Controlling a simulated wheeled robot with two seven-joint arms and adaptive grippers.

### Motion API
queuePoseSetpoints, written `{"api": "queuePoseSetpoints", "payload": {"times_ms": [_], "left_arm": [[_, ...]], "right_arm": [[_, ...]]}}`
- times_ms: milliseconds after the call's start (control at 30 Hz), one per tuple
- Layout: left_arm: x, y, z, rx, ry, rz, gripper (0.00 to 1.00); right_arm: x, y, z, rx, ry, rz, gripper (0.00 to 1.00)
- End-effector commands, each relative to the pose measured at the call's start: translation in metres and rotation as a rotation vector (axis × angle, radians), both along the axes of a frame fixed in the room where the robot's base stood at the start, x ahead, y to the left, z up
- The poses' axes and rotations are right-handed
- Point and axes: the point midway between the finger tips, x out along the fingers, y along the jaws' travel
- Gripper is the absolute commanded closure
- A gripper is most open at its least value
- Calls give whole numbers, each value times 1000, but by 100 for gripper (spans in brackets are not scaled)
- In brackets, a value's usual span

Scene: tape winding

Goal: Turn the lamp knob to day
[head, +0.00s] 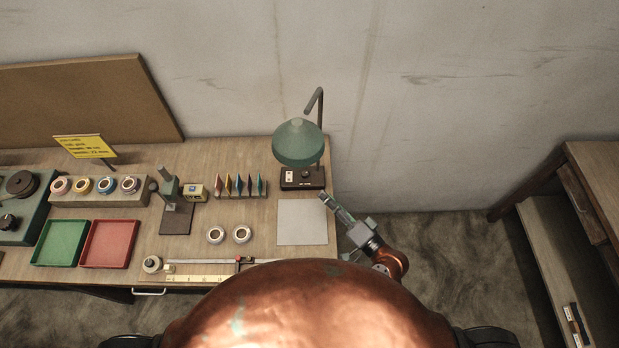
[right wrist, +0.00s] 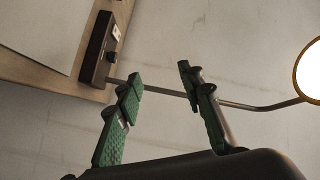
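The lamp has a green shade (head: 298,145) and a dark base (head: 302,184) at the table's back right. The base also shows in the right wrist view (right wrist: 96,48), with a small dark knob (right wrist: 112,57) on it. The knob's setting is too small to read. The glowing underside of the shade (right wrist: 312,70) is at the right of that view. My right gripper (head: 327,198) is just beyond the table's right edge, in front and right of the base. Its green-padded fingers (right wrist: 160,76) are apart with nothing between them, clear of the knob. My left gripper is not in view.
A grey mat (head: 302,222) lies in front of the lamp. Colored cards (head: 240,186) stand in a row to its left. Two tape rolls (head: 228,235), a red tray (head: 108,244) and a green tray (head: 60,243) are further left. The wall (head: 440,100) is close behind.

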Motion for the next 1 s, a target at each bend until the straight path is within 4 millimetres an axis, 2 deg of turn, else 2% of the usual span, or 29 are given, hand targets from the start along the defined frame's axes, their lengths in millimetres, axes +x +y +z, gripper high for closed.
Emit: {"api": "queuePoseSetpoints", "payload": {"times_ms": [33, 100, 200, 267, 367, 433, 600, 700, 833, 1000], "left_arm": [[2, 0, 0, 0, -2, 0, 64], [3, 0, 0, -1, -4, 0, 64], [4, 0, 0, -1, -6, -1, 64], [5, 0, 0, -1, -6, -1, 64], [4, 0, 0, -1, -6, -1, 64], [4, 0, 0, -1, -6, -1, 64], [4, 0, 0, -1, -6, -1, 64], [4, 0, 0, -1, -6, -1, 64], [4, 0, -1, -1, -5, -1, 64], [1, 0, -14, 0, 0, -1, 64]], "right_arm": [[14, 13, 28, 179, -26, -27, 65], [31, 20, 62, 448, -35, -80, 65], [54, 17, 89, 824, 6, -168, 65], [66, 13, 92, 1040, 62, -232, 65], [84, 11, 74, 1365, 200, -360, 65], [91, 17, 49, 1551, 320, -462, 65], [86, 49, -17, 1825, 608, -706, 65], [76, 67, -44, 1891, 727, -811, 65], [68, 79, -62, 1920, 804, -885, 65], [82, 80, -74, 1924, 817, -897, 65]]}}
